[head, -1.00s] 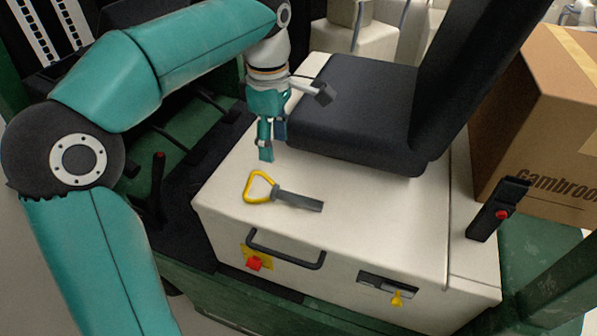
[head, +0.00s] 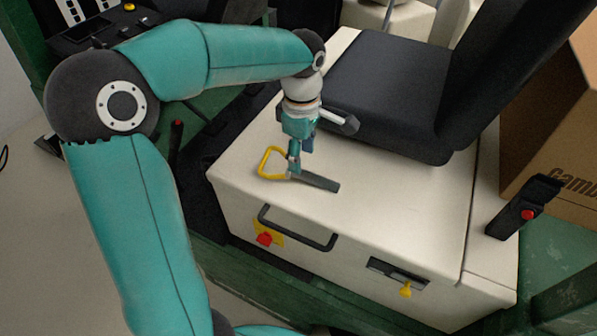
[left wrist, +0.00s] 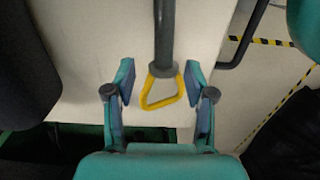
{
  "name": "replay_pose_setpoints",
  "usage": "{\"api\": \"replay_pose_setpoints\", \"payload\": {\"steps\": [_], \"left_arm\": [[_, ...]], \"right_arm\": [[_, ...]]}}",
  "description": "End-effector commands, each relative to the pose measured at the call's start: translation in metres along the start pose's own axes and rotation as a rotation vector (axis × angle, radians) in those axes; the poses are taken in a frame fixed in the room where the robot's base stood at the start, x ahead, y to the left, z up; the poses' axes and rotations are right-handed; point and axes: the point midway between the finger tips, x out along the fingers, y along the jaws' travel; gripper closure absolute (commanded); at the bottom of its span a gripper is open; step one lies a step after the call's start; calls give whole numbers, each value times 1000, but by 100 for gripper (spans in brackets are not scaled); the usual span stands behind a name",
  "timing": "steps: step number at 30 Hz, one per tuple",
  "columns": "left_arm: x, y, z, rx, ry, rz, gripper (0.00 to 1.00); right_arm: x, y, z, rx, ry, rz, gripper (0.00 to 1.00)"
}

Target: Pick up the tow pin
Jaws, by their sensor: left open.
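The tow pin lies flat on the white seat box, with a grey shaft (head: 318,182) and a yellow loop handle (head: 264,164). My left gripper (head: 297,160) is above the pin, near where the handle meets the shaft, and hides part of it in the head view. In the left wrist view the pin's yellow handle (left wrist: 161,90) shows between the two open fingers of my left gripper (left wrist: 160,82), with the shaft running away to the top. The fingers are apart from the pin on both sides. My right gripper is not in view.
A black seat (head: 375,95) stands on the white box (head: 400,205) close behind my gripper. A black handle bar (head: 297,230) and red knob (head: 265,239) are on the box front. A black lever (head: 524,206) and a cardboard box (head: 565,130) are at the right.

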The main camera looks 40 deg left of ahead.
Motion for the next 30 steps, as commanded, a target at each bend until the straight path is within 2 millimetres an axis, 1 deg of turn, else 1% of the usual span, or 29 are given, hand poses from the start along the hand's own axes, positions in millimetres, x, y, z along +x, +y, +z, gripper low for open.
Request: {"api": "replay_pose_setpoints", "payload": {"steps": [5,9,12,15,20,21,29,30], "left_arm": [[16,-4,-3,-1,0,-4,46],[37,-6,-6,-1,0,-6,46],[47,-5,-6,0,0,-2,46],[52,-5,-6,0,0,-2,46],[52,-5,-6,0,0,0,46],[52,-5,-6,0,0,0,47],[52,-5,-6,0,0,0,91],[52,-5,-6,0,0,0,97]], "right_arm": [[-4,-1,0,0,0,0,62],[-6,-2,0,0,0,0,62],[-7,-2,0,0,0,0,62],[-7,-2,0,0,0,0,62],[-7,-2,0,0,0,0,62],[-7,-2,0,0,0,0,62],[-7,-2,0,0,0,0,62],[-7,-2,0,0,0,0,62]]}}
